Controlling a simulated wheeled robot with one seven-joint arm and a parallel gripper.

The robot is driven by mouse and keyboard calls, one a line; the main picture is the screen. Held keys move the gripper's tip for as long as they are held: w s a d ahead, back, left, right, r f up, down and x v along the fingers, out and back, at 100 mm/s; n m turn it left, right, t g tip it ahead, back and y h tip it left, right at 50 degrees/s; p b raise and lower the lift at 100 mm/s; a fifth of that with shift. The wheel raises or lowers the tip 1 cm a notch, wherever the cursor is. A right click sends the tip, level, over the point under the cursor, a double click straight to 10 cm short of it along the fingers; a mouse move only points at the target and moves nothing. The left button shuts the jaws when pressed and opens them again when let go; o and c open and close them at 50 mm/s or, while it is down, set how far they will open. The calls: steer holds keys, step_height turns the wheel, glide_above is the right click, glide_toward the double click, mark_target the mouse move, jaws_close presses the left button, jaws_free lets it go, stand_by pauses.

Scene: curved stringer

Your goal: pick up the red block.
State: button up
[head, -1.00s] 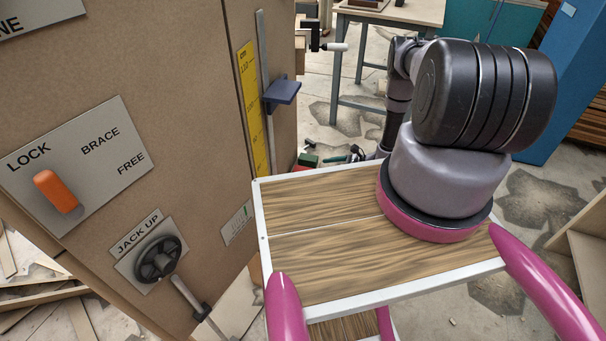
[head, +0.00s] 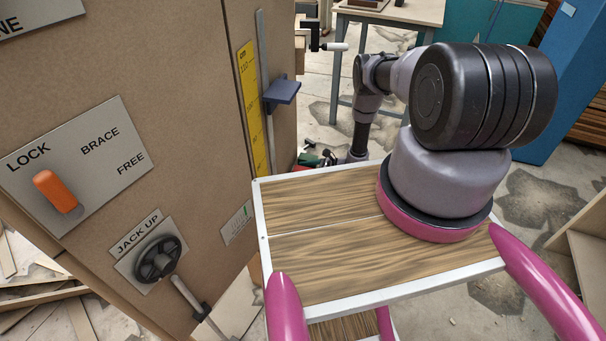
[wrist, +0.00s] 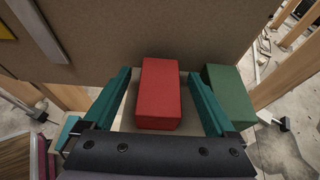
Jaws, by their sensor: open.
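The red block (wrist: 158,95) lies between the two teal fingers of my gripper (wrist: 159,74) in the wrist view. The fingers are open, one on each side of it, and no clear grip shows. A green block (wrist: 230,95) sits just right of the right finger, outside the jaws. In the head view my gripper (head: 326,158) is small, low beside the brown panel, behind the wooden deck. Red and green patches show around it there, but the blocks are too small and covered to make out well.
A tall brown panel (wrist: 150,30) stands close beyond the blocks. In the head view it carries an orange lever (head: 55,191), a black hand wheel (head: 158,259) and a dark blue bracket (head: 282,91) on a rail. A workbench (head: 395,12) stands at the back.

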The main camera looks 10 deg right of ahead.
jaws_close()
